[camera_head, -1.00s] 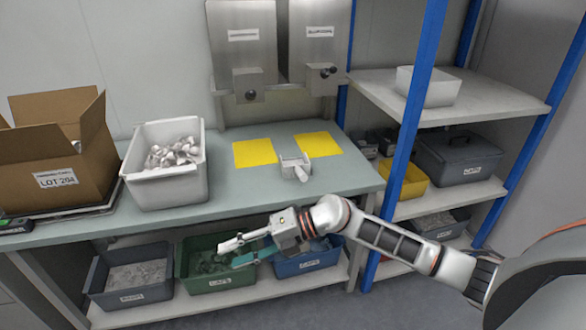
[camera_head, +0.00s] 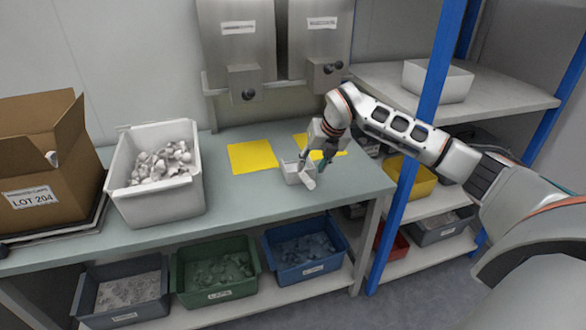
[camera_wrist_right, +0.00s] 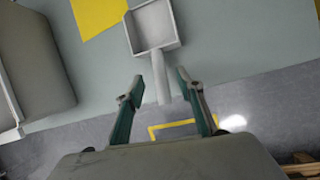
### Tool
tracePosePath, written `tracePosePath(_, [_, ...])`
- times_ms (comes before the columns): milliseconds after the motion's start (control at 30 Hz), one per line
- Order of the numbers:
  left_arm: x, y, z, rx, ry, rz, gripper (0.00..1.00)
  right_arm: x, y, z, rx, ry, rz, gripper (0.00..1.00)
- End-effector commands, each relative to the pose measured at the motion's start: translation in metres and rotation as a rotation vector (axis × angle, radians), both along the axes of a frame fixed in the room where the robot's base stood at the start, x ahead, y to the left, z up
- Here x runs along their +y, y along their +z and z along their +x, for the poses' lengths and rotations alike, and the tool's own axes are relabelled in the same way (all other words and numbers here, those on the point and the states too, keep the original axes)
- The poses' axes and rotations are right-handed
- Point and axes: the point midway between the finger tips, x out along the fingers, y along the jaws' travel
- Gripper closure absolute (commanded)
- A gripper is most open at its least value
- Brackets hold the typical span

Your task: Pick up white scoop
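The white scoop (camera_head: 294,173) lies on the workbench in front of the yellow mats, its handle toward the bench's front edge. In the right wrist view the scoop (camera_wrist_right: 153,27) shows its square pan, with the handle running down between the fingers. My right gripper (camera_head: 315,163) is above the bench at the scoop. In the wrist view the right gripper (camera_wrist_right: 156,88) is open, one finger on each side of the handle and apart from it. My left gripper is not in view.
A white bin (camera_head: 157,197) of pale parts and a cardboard box (camera_head: 45,160) stand at the left of the bench. Yellow mats (camera_head: 252,156) lie behind the scoop. Dispensers (camera_head: 242,50) are on the wall. A blue shelf post (camera_head: 408,160) stands right of the bench.

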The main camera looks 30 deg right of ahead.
Motion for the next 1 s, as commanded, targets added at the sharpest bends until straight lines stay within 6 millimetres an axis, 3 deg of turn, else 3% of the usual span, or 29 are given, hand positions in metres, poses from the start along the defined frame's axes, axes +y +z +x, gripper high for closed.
tracePosePath(333, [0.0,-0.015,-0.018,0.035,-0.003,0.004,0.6,0.002,-0.033,0.013,0.004,-0.001,-0.002,0.63])
tracePosePath(600, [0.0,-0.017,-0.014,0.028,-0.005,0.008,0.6,0.005,-0.067,0.028,0.005,-0.001,-0.001,0.63])
tracePosePath(933, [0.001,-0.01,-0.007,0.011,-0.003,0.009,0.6,0.004,-0.071,0.031,0.001,0.0,-0.003,0.63])
tracePosePath(1000, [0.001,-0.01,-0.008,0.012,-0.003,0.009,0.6,0.004,-0.07,0.031,0.002,0.0,-0.003,0.81])
